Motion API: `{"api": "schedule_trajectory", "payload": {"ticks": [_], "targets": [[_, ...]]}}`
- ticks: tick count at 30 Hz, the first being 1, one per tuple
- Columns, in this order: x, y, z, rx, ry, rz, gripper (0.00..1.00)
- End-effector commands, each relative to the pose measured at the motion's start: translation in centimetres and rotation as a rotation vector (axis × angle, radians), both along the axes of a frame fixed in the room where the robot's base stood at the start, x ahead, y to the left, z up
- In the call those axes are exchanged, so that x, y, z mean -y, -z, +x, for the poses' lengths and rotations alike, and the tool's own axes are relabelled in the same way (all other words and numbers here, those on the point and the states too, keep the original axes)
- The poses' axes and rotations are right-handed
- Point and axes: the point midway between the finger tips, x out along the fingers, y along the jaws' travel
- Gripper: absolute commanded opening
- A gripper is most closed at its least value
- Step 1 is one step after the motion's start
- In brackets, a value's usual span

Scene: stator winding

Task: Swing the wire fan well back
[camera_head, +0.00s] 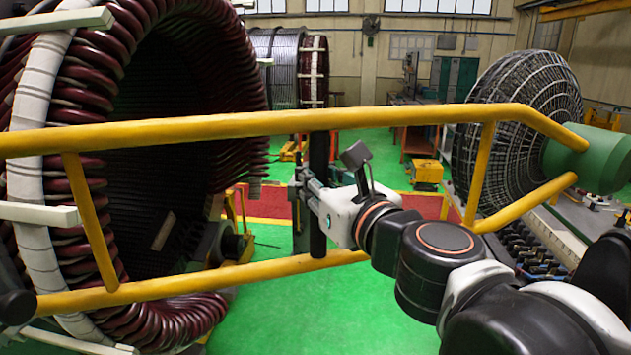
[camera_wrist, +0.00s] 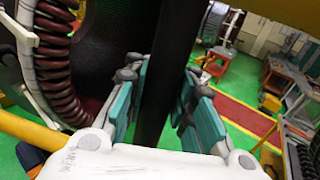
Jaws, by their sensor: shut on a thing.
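The wire fan (camera_head: 525,105), a large round dark form covered in a wire grid, stands at the right on a green hub (camera_head: 590,158). A yellow tubular frame (camera_head: 230,125) crosses the head view, and its two rails converge at the green hub. A black upright bar (camera_head: 319,155) joins the upper and lower rails. My gripper (camera_head: 318,205) is shut on this bar between the rails. In the wrist view, the teal pads of my gripper (camera_wrist: 160,98) sit on either side of the black bar (camera_wrist: 158,70).
A large stator ring with dark red coils (camera_head: 75,150) fills the left, close behind the frame. A red floor strip (camera_head: 270,203) crosses the green floor. A yellow box (camera_head: 426,171) and a workbench (camera_head: 415,115) stand farther back. Green floor below the frame is open.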

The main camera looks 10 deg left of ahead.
Motion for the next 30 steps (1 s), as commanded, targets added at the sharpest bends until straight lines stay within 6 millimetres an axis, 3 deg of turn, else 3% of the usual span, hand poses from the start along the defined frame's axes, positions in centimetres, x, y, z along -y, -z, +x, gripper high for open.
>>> {"api": "schedule_trajectory", "payload": {"ticks": [2,3,6,20,30], "targets": [[0.1,0.1,0.0,0.0,0.003,0.0,0.0],[0.1,0.1,-0.1,0.0,0.003,0.0,0.23],[0.1,0.2,-0.1,0.0,0.002,0.0,0.45],[0.4,0.2,-0.6,0.0,0.001,0.0,0.45],[2.7,0.3,-4.0,-0.001,0.001,-0.001,0.45]]}}
